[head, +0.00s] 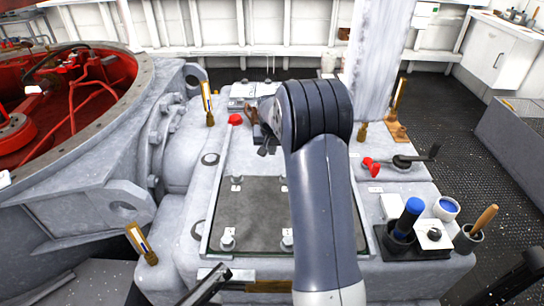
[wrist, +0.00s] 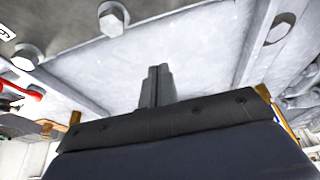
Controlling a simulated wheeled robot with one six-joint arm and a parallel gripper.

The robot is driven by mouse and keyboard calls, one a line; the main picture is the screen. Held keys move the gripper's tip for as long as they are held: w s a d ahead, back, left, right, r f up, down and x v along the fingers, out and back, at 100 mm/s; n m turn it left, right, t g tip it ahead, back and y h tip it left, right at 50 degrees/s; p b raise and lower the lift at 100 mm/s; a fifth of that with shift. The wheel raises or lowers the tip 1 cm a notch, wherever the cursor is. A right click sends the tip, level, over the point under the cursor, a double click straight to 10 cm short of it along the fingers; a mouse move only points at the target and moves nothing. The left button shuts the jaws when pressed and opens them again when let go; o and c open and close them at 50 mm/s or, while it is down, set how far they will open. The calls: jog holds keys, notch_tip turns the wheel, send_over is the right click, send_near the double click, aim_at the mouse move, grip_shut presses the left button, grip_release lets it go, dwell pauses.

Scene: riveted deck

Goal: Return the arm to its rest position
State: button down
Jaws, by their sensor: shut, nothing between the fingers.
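My arm reaches up from the bottom of the head view and bends at a dark elbow joint. Its forearm is mostly hidden behind that joint. My gripper (head: 267,149) shows just left of the elbow, low over the grey machine block, beyond the dark plate (head: 260,215). In the wrist view, my gripper (wrist: 156,74) has its fingers together, with nothing between them, against a pale grey surface. Whether the fingertips touch that surface I cannot tell.
A red knob (head: 235,119) stands left of my gripper, and a red-handled part (head: 371,166) lies to the right. A blue-handled tool (head: 407,219), a white cup (head: 446,208) and a wooden-handled brush (head: 476,229) stand at the right. A large round red-lined housing (head: 70,95) fills the left.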

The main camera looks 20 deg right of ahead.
jog(key=shift+s+a+r, duration=0.1)
jog(key=shift+s+r, duration=0.05)
jog(key=shift+r, duration=0.45)
